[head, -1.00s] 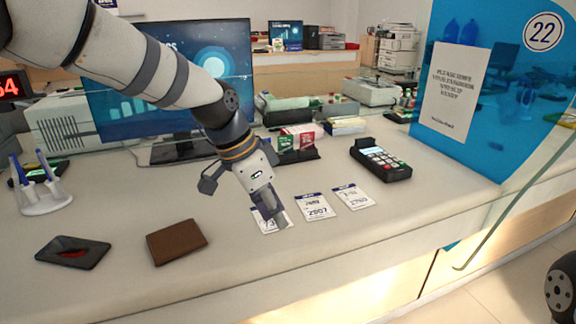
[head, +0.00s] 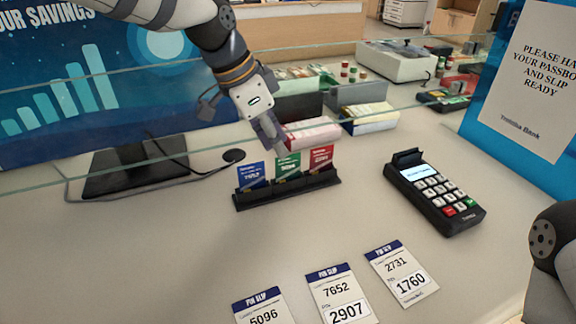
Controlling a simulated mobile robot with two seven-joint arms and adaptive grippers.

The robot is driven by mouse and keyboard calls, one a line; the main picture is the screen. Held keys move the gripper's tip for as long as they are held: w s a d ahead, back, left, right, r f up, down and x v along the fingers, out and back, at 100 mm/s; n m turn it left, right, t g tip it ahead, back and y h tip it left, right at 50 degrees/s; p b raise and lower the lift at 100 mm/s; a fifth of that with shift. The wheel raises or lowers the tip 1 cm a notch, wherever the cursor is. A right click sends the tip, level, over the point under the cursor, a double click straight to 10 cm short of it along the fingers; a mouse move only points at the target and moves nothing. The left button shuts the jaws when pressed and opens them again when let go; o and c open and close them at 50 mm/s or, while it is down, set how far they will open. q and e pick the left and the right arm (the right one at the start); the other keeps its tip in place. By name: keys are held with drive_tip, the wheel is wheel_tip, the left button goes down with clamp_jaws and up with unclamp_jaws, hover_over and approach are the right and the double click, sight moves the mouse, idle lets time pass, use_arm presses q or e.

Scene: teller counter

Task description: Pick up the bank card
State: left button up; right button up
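Three upright bank cards stand in a black holder (head: 290,192) on the counter: a blue card (head: 251,176), a green card (head: 287,166) and a red card (head: 321,158). Small print on them is hard to read; the blue one seems to show 7652. My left gripper (head: 270,138) points down just above and behind the holder, between the blue and green cards. It seems apart from the cards and holds nothing that I can see. Its finger spacing is unclear from this angle. My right gripper is out of view; only part of my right arm shows at the right edge.
Three PIN slips, reading 5096 (head: 262,308), 7652 (head: 340,292) and 2731 (head: 400,272), lie in front. A card terminal (head: 434,190) stands right of the holder. A glass screen edge and a monitor (head: 90,85) are behind. The counter between holder and slips is clear.

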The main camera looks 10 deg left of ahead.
sight(288, 163)
use_arm(q)
drive_tip(key=x, duration=0.7)
drive_tip(key=shift+w, duration=0.25)
clamp_jaws()
